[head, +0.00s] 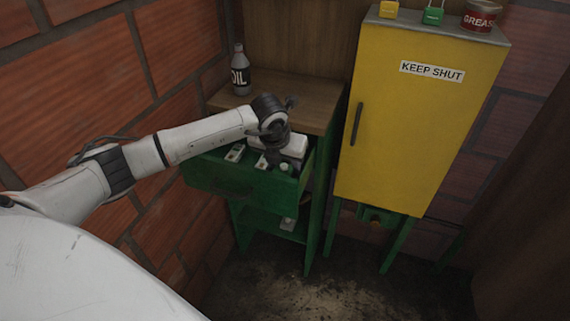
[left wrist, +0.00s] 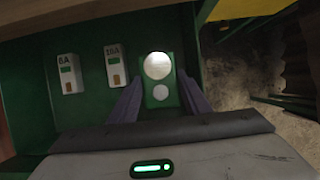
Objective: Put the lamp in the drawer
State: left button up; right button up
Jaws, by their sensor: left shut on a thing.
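The lamp (left wrist: 160,92) is a green block with a large pale round lens and a smaller pale disc. In the left wrist view it stands between the two fingers of my left gripper (left wrist: 158,100), which is shut on it. In the head view my left gripper (head: 276,160) points down at the right part of the open green drawer (head: 228,186), and the lamp (head: 286,168) shows small beside it. The drawer wall (left wrist: 85,25) also shows in the left wrist view. I cannot tell whether the lamp touches the drawer floor. My right gripper is out of view.
White blocks marked 6A (left wrist: 70,73) and 10A (left wrist: 115,66) lie in the drawer, left of the lamp. An oil bottle (head: 239,72) stands on the wooden top (head: 290,92). A yellow cabinet (head: 410,125) stands close on the right; brick wall is left.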

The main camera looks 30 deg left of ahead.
pick_arm(q)
jog(key=shift+f+b, duration=0.5)
jog(key=shift+b, duration=0.05)
jog(key=shift+f, duration=0.1)
jog(key=o, duration=0.9)
jog(key=shift+r, duration=0.3)
jog(key=v, duration=1.2)
jog(key=shift+r, duration=0.3)
